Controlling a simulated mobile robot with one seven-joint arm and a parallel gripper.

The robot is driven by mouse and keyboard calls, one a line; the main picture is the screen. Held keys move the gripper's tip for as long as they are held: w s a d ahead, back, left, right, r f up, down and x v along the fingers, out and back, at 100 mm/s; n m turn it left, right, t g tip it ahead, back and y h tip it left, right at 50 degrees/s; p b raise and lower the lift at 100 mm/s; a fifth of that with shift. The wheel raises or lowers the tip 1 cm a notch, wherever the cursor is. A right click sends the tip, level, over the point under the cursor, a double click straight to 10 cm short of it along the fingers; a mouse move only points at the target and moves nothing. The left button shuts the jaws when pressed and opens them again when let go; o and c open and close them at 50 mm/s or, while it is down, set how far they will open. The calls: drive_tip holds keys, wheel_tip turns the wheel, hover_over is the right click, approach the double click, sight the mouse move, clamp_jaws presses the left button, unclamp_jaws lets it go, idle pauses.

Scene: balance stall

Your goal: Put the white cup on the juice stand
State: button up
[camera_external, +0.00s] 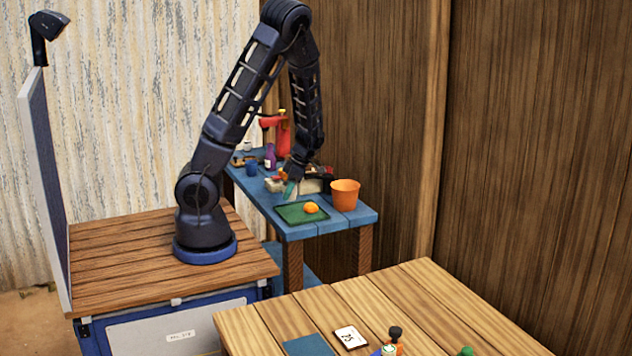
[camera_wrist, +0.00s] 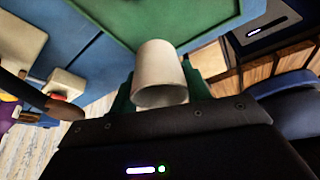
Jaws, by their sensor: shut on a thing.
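The white cup (camera_wrist: 160,72) is between the green fingers of my gripper (camera_wrist: 161,88), which is shut on it. In the wrist view the cup's open end faces the camera, and the green tray (camera_wrist: 110,12) lies beyond it. A red upright device (camera_external: 281,134) stands at the back of the blue table, farther than my gripper. I cannot tell whether it is the juice stand.
An orange fruit (camera_external: 311,207) lies on the green tray. An orange bucket (camera_external: 345,194) stands to its right. A purple bottle (camera_external: 270,157) and a blue cup (camera_external: 252,167) stand at the back left. A wooden table (camera_external: 390,305) with small items is in front.

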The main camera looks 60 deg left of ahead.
drive_tip(key=shift+f, duration=2.15)
drive_tip(key=o, duration=1)
drive_tip(key=shift+f, duration=0.1)
drive_tip(key=shift+c, duration=0.2)
